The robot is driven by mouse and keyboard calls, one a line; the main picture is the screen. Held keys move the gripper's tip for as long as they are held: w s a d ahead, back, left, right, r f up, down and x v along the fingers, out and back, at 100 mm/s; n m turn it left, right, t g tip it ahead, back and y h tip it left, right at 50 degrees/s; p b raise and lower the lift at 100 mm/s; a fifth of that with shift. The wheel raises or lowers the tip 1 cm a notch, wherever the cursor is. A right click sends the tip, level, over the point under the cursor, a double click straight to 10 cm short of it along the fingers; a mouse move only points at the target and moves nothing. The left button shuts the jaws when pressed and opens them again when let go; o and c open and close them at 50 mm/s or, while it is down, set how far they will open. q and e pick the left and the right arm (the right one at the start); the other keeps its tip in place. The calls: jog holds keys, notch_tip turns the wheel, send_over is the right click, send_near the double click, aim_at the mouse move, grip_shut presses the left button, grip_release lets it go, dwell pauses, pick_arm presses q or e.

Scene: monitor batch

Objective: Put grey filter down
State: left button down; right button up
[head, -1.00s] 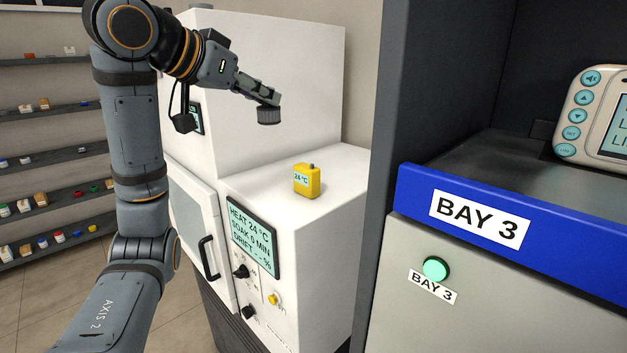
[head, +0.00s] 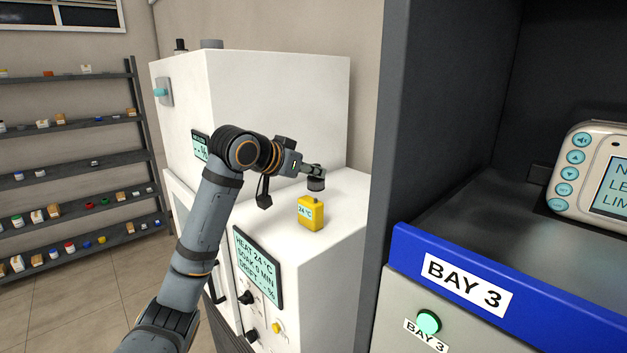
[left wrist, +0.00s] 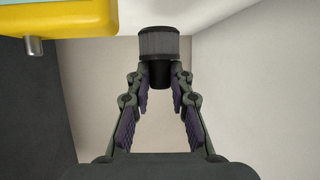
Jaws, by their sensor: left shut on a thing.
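The grey filter (head: 316,184) is a small dark ribbed cylinder. My left gripper (head: 311,171) is shut on it and holds it over the low white top of the machine (head: 345,188), close behind the yellow block in the head view. I cannot tell whether the filter touches that top. In the left wrist view the filter (left wrist: 158,43) stands out beyond the fingertips (left wrist: 160,74), its narrow black neck between them. My right gripper is not in view.
A yellow block (head: 311,214) marked 24 °C stands on the low top, and also shows in the left wrist view (left wrist: 70,18). The machine's taller white part (head: 275,100) rises behind the arm. The dark BAY 3 cabinet (head: 395,130) stands right. Free top lies right of the block.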

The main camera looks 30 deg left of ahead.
aim_at(310, 186)
pick_arm(q)
jog(key=f, duration=0.2)
jog(key=w+f, duration=0.1)
jog(key=f, duration=0.1)
jog(key=shift+d+f, duration=0.1)
jog(key=shift+d, duration=0.1)
jog(key=shift+a, duration=0.15)
jog(key=shift+s, duration=0.1)
jog(key=shift+f, duration=0.25)
jog(key=c, duration=1.2)
grip_release()
